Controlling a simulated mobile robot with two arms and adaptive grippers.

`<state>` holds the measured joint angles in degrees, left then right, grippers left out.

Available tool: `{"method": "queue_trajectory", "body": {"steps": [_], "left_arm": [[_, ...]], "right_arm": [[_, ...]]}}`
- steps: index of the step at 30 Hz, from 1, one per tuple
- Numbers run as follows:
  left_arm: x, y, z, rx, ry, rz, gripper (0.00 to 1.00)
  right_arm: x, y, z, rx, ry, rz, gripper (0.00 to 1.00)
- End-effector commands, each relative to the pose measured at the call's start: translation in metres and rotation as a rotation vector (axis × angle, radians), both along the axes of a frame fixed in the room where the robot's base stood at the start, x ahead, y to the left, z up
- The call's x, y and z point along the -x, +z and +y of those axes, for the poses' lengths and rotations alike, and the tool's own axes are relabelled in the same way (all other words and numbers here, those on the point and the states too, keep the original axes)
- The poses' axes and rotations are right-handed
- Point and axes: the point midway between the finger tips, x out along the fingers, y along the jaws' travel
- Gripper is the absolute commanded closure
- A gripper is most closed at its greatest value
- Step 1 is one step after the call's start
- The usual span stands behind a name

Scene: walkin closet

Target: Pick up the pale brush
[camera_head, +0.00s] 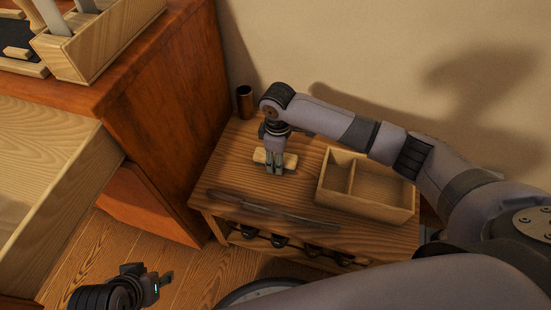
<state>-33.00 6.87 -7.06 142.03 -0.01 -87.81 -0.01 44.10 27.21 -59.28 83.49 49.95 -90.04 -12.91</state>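The pale brush (291,161) is a small light wooden block-like piece lying on the low wooden bench, near its back left. My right gripper (274,170) points down over the middle of the brush, and its fingers cover that part. The brush shows on both sides of the fingers. Whether the fingers are shut on it cannot be told from this view. My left gripper (152,284) is low at the bottom left, above the floor and away from the bench, with nothing visible in it.
The bench (222,185) also bears a divided wooden tray (388,211) on the right, a brown cup (245,102) at the back left and a long dark thin item (270,209) along the front. A wooden cabinet (165,105) with an open drawer (55,185) stands left.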

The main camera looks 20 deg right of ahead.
Motion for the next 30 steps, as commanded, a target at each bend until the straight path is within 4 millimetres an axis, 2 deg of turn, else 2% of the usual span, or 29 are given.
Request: {"method": "queue_trajectory", "body": {"steps": [2,15,24,30], "left_arm": [[0.000,0.000,0.000,0.000,0.000,0.000,0.60],[0.000,0.000,0.000,0.000,0.000,0.001,0.60],[0.000,0.001,0.000,0.000,0.000,0.002,0.60],[0.005,0.007,0.001,-0.004,0.002,0.024,0.60]], "right_arm": [[0.000,0.000,0.000,0.000,0.000,0.000,0.65],[0.000,0.000,0.000,0.000,0.000,0.000,0.93],[0.000,0.003,0.000,0.000,0.000,-0.001,0.94],[-0.001,0.023,0.000,-0.001,0.000,-0.003,0.94]]}}
